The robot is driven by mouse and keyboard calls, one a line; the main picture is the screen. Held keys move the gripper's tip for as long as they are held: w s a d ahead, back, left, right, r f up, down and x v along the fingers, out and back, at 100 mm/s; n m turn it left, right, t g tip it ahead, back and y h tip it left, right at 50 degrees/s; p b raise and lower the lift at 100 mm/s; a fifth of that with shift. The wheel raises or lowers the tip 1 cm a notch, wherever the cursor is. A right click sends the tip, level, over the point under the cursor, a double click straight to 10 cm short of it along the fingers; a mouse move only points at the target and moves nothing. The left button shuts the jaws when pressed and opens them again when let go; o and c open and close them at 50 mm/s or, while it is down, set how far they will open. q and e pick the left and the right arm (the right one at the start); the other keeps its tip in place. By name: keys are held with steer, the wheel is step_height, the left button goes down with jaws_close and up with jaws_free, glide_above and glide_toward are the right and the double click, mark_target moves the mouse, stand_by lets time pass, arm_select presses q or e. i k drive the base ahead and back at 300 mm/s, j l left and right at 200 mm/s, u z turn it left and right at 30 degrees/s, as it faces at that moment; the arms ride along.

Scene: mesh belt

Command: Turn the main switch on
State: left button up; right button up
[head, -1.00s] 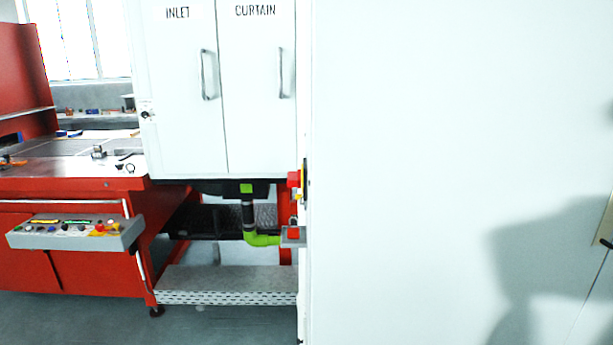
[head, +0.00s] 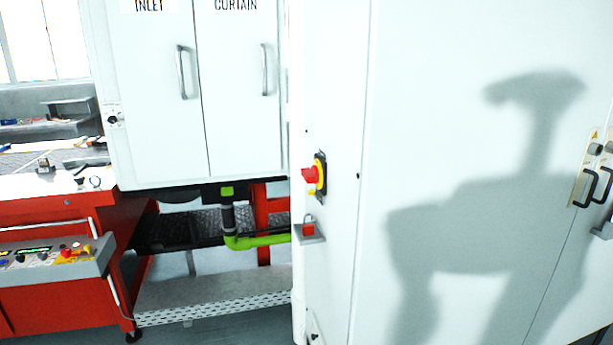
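The main switch (head: 311,175) is a red rotary handle on a yellow and black plate. It sits on the narrow left side of the white cabinet (head: 400,120), and I see it at a slant. I cannot read its on or off position from here. Just below it, a small grey bracket (head: 309,238) holds a red padlock-like piece. Neither of my grippers shows in the head view.
A white cabinet with INLET and CURTAIN doors (head: 240,110) stands to the left above a dark mesh belt (head: 180,230). Black door handles (head: 596,187) are at far right.

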mark_target(312, 175)
steer(key=i+j+z, duration=0.1)
steer(key=z, duration=0.3)
steer(key=i+j+z, duration=0.1)
steer(key=j+z, duration=0.3)
steer(key=i+j+z, duration=0.15)
steer(key=j, duration=0.45)
steer(key=i+j+z, duration=0.15)
steer(key=j, duration=0.4)
steer(key=i+j+z, duration=0.15)
steer(key=j, duration=0.45)
steer(key=j+z, duration=0.15)
steer(key=j, duration=0.45)
